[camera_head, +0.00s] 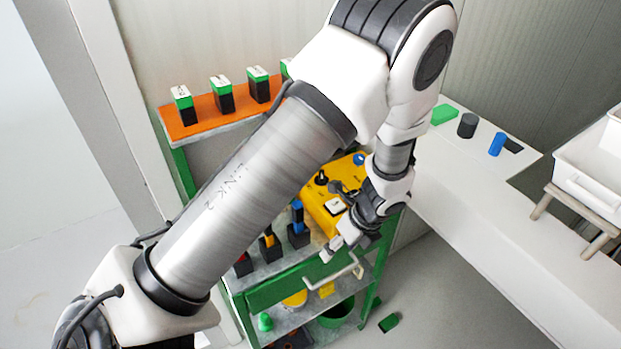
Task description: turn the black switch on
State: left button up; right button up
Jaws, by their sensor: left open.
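A yellow control box (321,207) sits on the green cart's upper shelf. A small black switch (321,179) stands up near its back left corner, with a blue button (359,159) further right. A white part with a dark centre is on the front of the box. My left arm comes in from the left and arches over the cart. My left gripper (334,252) hangs at the front right of the box, fingers down, open and empty. The gripper and its wrist hide the right side of the box. I cannot tell the switch's position. My right gripper is not in view.
The green cart (270,294) has a handle, small coloured blocks on top and a green bin below. An orange shelf (205,128) holds several black, green and white blocks. A white bench (468,190) with small parts and white trays stands right.

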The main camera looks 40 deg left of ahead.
pick_arm(q)
jog(key=s+f+n+g+h, duration=0.1)
jog(key=s+f+n+g, duration=0.1)
jog(key=s+f, duration=0.8)
jog(key=shift+s+d+f+n+h+b, duration=0.25)
jog(key=shift+s+d+n+h+b, duration=0.2)
jog(key=shift+s+n, duration=0.4)
